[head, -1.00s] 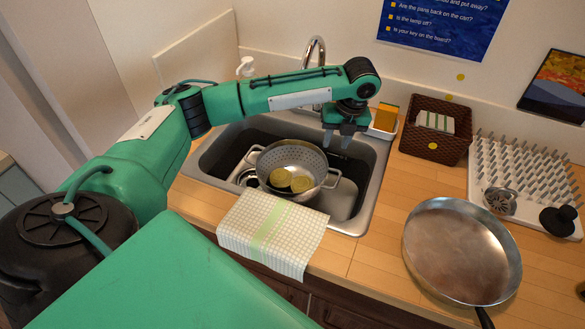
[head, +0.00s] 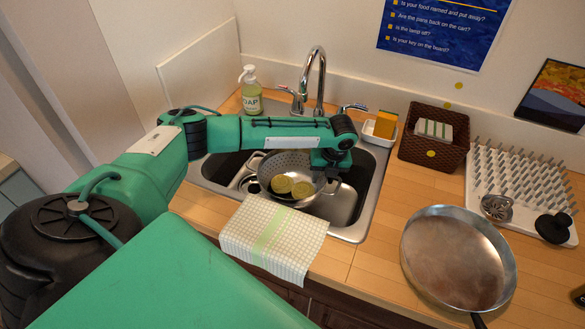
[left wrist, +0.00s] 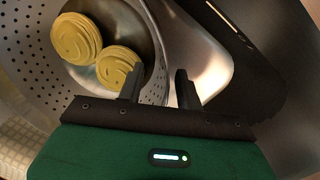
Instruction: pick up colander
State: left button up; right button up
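The metal colander (head: 284,161) sits in the sink, with perforated walls and loop handles. Two yellow-green round pieces, a left one (head: 281,184) and a right one (head: 301,189), lie inside it. My left gripper (head: 326,186) points down at the colander's right rim, beside the right handle; the arm hides part of that side. In the left wrist view, the fingers (left wrist: 159,88) are apart, one over the colander's inside (left wrist: 32,70) and one at its outer side. Contact with the rim cannot be told. My right gripper is not in view.
The sink (head: 371,190) has a tap (head: 318,80) and a soap bottle (head: 250,90) behind it. A checked towel (head: 270,240) hangs over its front edge. A pan (head: 458,258), wicker basket (head: 433,150) and drying rack (head: 510,165) stand to the right.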

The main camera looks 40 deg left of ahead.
pick_arm(q)
jog(key=shift+f, duration=0.25)
grip_shut()
jog(key=shift+r, duration=0.1)
